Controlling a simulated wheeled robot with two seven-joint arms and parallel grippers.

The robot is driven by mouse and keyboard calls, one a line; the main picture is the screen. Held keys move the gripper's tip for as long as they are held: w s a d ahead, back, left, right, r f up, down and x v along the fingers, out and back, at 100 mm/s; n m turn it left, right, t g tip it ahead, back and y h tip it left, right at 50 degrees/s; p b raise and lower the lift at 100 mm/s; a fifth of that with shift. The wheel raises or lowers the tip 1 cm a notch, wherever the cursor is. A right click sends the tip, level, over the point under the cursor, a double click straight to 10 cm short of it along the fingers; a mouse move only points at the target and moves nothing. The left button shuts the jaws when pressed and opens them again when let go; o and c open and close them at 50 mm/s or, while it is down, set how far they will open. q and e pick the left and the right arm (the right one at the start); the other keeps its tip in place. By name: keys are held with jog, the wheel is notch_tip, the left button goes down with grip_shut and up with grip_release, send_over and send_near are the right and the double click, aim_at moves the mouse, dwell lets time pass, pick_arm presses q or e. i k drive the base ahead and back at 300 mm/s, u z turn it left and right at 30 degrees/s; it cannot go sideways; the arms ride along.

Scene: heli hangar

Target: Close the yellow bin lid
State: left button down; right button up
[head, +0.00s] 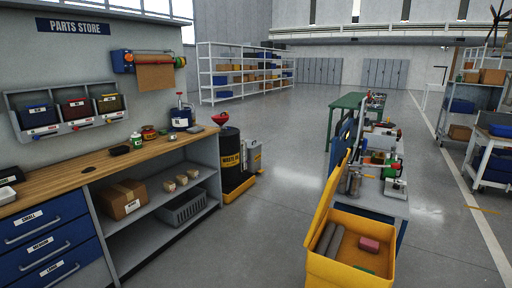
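The yellow bin (348,272) stands at the bottom right of centre in the head view, cut off by the lower edge. Its yellow lid (329,208) is open and tilted up along the bin's left side. Inside the bin I see grey rolls (328,240), a pink block (369,245) and a bit of something green. Neither of my grippers shows in the head view.
A narrow workbench with tools (385,190) stands directly behind the bin. A wooden-topped counter (90,172) with blue drawers runs along the left. A black waste drum (231,160) stands at its far end. The grey floor between counter and bin is clear.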

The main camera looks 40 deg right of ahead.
aim_at(332, 184)
jog(key=i, duration=2.9)
jog(key=z, duration=4.5)
